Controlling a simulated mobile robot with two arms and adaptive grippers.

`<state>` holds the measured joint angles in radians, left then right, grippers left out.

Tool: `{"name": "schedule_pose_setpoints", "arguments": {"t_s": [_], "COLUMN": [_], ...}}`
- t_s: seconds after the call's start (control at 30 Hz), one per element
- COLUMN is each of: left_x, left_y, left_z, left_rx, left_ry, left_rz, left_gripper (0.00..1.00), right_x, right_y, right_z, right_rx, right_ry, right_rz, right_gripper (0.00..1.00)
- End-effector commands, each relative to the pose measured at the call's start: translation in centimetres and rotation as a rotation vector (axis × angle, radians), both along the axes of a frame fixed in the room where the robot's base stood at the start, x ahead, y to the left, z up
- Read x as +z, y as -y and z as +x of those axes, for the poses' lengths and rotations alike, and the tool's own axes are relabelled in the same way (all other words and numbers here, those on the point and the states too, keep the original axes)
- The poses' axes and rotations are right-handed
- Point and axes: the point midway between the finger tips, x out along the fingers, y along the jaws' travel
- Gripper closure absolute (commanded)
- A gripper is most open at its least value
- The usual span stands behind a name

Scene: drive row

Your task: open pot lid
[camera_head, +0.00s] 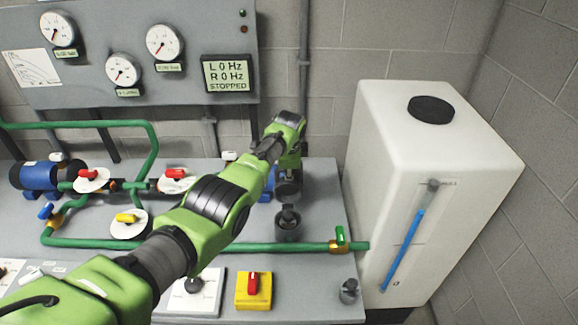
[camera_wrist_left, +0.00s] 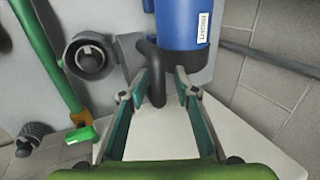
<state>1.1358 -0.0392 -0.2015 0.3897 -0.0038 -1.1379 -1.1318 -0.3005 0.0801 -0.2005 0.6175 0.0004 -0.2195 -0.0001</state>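A dark grey round pot (camera_head: 288,230) stands on the bench in front of the blue pump, with something dark showing in its round top. In the left wrist view the pot (camera_wrist_left: 88,60) is left of my fingers. My left gripper (camera_head: 288,172) reaches down behind the pot. In the wrist view its fingers (camera_wrist_left: 160,82) are apart, on either side of a dark grey bent pipe (camera_wrist_left: 156,85) beside the blue pump body (camera_wrist_left: 182,22) marked RIGHT. I see no clear grip on the pipe. My right gripper is not in view.
A tall white tank (camera_head: 430,160) with a black cap stands close on the right. A green pipe (camera_head: 190,244) with a green-handled valve (camera_head: 340,236) crosses the bench front. A small knurled dark piece (camera_head: 349,290) stands near the right corner. The gauge panel (camera_head: 190,80) is behind.

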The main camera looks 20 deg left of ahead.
Motion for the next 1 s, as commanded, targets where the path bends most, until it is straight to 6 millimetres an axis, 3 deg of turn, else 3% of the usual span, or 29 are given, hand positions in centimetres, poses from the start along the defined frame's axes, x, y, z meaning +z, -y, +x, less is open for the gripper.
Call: {"name": "schedule_pose_setpoints", "arguments": {"t_s": [0.43, 1.0], "left_x": [2.3, 9.7], "left_y": [0.3, 1.1], "left_z": [-1.0, -4.0], "left_rx": [0.000, 0.001], "left_ry": [0.002, 0.005], "left_rz": [0.000, 0.000], "left_gripper": [0.71, 0.71], "right_x": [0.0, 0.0], "right_y": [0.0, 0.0], "right_z": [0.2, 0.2], "right_rx": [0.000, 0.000], "right_ry": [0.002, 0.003], "right_rz": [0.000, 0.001], "right_gripper": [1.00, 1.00]}}
